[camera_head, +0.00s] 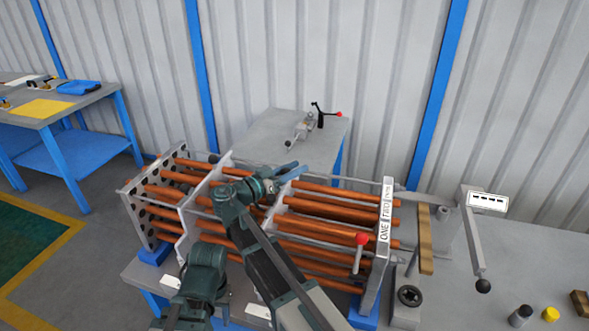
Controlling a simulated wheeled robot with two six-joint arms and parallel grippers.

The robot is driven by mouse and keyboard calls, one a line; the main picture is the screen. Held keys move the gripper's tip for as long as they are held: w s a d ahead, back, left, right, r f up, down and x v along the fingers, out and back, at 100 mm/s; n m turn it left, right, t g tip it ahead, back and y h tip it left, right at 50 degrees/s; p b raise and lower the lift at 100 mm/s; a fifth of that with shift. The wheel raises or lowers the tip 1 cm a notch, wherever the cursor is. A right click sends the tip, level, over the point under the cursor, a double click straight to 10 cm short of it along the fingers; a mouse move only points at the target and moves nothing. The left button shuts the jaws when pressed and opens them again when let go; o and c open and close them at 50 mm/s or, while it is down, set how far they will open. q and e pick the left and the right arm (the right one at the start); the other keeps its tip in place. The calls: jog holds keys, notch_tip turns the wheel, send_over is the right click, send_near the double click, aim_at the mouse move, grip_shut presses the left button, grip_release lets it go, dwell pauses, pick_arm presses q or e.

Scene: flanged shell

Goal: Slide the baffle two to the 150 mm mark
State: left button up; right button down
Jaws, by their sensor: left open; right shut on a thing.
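The flanged shell's tube bundle has copper tubes (320,208) running left to right between two end plates. One pale baffle (188,215) stands across the tubes towards the left. Another baffle (281,207) stands near the middle; I cannot read a number on either. My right gripper (287,171) is shut at the top of the middle baffle, and its hand hides part of that edge. My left arm (205,258) is low in front of the bundle; its gripper is open, with its fingers hard to make out. I cannot read a 150 mm mark.
The right end plate (386,215) carries a label starting ONE, TWO. A red-knobbed lever (361,240) stands in front of it. A grey table (255,130) with a clamp-like tool is behind. The right bench (520,255) holds a lever, a wooden bar and small cylinders.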

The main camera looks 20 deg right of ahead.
jog(key=s+d, duration=0.2)
jog(key=d, duration=0.1)
jog(key=shift+s+d, duration=0.15)
jog(key=c, duration=0.5)
grip_release()
